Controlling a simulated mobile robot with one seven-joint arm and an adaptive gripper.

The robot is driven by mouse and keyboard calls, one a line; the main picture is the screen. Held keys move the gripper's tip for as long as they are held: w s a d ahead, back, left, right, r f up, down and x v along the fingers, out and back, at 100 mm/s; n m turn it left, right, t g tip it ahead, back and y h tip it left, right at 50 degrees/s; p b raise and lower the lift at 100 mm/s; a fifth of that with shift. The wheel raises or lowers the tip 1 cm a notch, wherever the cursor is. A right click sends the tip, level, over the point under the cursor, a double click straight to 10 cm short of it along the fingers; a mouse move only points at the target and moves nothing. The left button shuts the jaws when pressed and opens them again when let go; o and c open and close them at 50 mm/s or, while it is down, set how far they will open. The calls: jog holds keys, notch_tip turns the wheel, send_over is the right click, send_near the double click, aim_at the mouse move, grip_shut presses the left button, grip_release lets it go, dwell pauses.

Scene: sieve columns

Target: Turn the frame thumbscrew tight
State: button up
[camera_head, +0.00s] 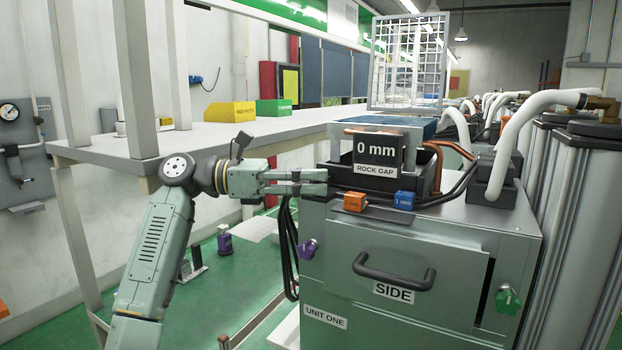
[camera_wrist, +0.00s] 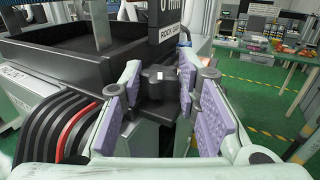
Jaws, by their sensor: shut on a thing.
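The frame thumbscrew (camera_wrist: 157,76) looks like a black lobed knob in the wrist view, at the corner of a black frame. My gripper (camera_wrist: 159,88) has its purple-padded fingers on either side of this knob and is shut on it. In the head view my gripper (camera_head: 326,182) reaches in level from the left to the left side of the machine (camera_head: 400,240). The knob is hidden there by the fingers. A sign on the machine (camera_head: 375,151) reads "0 mm" and "ROCK GAP".
An orange block (camera_head: 355,201) and a blue block (camera_head: 405,199) sit on the machine top. A purple knob (camera_head: 307,248) and a green knob (camera_head: 508,300) are on its body. Black hoses (camera_wrist: 60,130) run close beside my gripper. A white bench (camera_head: 215,135) stands behind my arm.

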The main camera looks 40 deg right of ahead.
jog(key=o, duration=1.2)
jog(key=shift+c, duration=0.2)
jog(key=shift+s+a+n+t+h, duration=0.1)
jog(key=shift+n+t+h, duration=0.2)
jog(key=shift+t, duration=0.1)
